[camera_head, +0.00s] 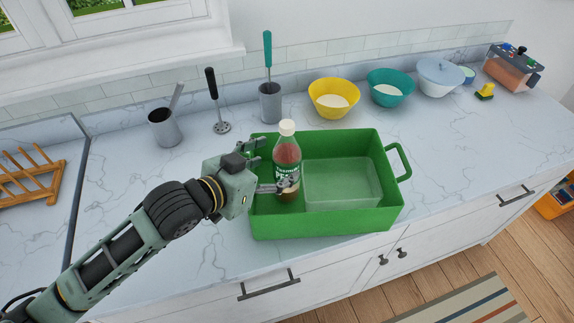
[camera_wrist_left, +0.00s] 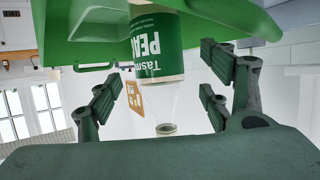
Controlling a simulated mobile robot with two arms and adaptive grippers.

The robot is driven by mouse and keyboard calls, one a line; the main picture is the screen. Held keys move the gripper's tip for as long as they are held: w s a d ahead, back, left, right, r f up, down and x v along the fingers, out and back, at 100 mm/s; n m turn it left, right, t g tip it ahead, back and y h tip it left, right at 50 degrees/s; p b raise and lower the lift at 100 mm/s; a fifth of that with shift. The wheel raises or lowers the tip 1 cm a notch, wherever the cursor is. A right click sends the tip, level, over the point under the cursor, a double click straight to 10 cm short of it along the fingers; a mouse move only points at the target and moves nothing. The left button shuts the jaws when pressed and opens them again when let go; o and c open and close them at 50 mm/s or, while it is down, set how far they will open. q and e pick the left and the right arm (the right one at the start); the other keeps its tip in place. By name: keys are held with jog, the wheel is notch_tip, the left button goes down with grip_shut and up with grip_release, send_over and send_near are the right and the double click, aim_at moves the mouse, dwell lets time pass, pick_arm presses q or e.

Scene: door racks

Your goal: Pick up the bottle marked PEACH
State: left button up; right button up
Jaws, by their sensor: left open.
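The PEACH bottle (camera_head: 287,160) stands upright in the left part of a green crate (camera_head: 325,223) on the counter. It has a white cap, a reddish upper part and a green label; the label also shows in the left wrist view (camera_wrist_left: 157,48), upside down. My left gripper (camera_head: 272,168) is open at the left side of the bottle, over the crate's left wall. In the left wrist view its fingers (camera_wrist_left: 165,97) lie on either side of the bottle, with gaps visible. My right gripper is not in view.
A clear container (camera_head: 342,184) sits in the crate, right of the bottle. Behind the crate stand a grey cup with a teal-handled tool (camera_head: 270,103), a yellow bowl (camera_head: 334,98) and a teal bowl (camera_head: 390,87). A grey cup (camera_head: 165,127) stands at left.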

pick_arm(q)
jog(key=x, duration=0.2)
jog(key=r+p+x, duration=0.1)
jog(key=x, duration=0.1)
jog(key=shift+d+p, duration=0.1)
jog(key=shift+p, duration=0.2)
jog(key=shift+w+d+f, duration=0.2)
jog(key=shift+w+f, duration=0.05)
jog(key=shift+w, duration=0.05)
jog(key=shift+w+d+f, duration=0.1)
jog(key=shift+f, duration=0.05)
jog(key=c, duration=1.8)
grip_shut()
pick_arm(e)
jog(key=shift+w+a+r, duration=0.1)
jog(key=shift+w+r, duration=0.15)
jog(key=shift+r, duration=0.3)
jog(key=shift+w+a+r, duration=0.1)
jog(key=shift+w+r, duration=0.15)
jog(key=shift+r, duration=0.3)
